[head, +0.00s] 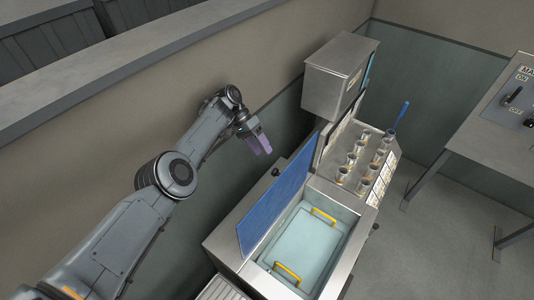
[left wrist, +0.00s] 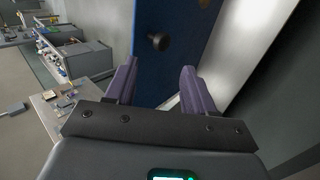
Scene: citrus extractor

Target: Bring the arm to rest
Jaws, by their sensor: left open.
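My left arm reaches in from the left in the head view, in front of the wall. My left gripper (head: 260,146) has purple fingers and hangs above and left of the machine. In the left wrist view the two fingers of the gripper (left wrist: 152,84) stand wide apart with nothing between them. Beyond them is the blue lid (left wrist: 185,40) with a dark round knob (left wrist: 159,42). The gripper looks apart from the lid. My right gripper is in neither view.
The metal extractor has its blue lid (head: 274,205) raised, over a bin with a pale tray (head: 305,245) and yellow handles. Several metal cups (head: 361,170) and a blue-handled tool (head: 402,112) stand behind. A metal box (head: 338,75) is at the wall. A table with a switch panel (head: 515,95) stands right; floor between is clear.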

